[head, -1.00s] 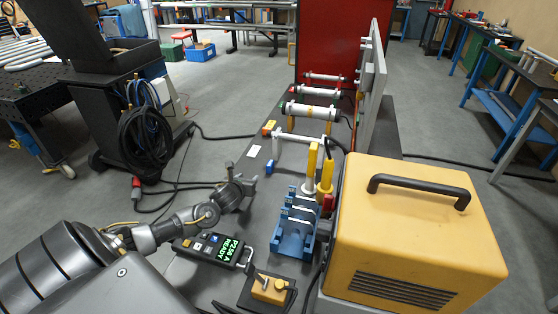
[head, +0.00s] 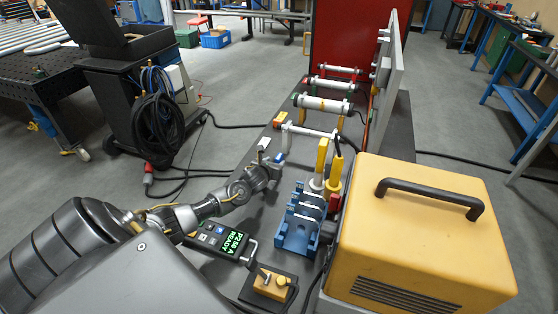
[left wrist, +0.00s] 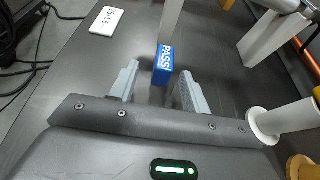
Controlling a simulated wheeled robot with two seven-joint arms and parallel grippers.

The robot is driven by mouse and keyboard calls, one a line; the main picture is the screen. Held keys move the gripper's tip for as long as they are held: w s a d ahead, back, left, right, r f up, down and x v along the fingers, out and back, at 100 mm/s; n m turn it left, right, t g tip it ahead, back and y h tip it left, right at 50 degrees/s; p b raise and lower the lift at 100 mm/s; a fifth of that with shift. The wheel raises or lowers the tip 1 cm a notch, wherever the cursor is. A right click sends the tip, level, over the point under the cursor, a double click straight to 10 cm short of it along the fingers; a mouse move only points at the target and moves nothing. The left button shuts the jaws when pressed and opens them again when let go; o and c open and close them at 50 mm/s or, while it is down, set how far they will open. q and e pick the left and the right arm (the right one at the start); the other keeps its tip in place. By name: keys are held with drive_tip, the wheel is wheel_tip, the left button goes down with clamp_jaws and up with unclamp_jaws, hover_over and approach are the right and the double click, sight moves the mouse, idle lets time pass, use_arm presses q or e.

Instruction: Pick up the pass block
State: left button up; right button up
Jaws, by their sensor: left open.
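The pass block is a small blue block with white "PASS!" lettering (left wrist: 163,63) on the dark bench top. In the head view it shows as a small blue patch (head: 280,158) just beyond my left gripper (head: 268,168), which partly hides it. In the left wrist view my left gripper (left wrist: 158,80) is open and empty. Its two grey fingers reach toward the block, which sits between and slightly beyond the fingertips, with a gap on both sides. My right gripper is not in view.
A white card (left wrist: 106,21) lies left of the block. A white roller stand (head: 308,131) is just behind it. White and yellow posts (head: 321,160), a blue slotted rack (head: 298,225) and a yellow case (head: 420,240) stand to the right. A "READY" display unit (head: 222,240) lies nearer.

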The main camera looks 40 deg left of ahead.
sight(277, 160)
use_arm(q)
drive_tip(key=shift+w+r, duration=0.1)
drive_tip(key=shift+w, duration=0.1)
drive_tip(key=p+x, duration=0.1)
drive_tip(key=x, duration=0.3)
drive_tip(key=shift+w+d, duration=0.1)
drive_tip(key=shift+d, duration=0.05)
drive_tip(key=shift+w, duration=0.35)
clamp_jaws()
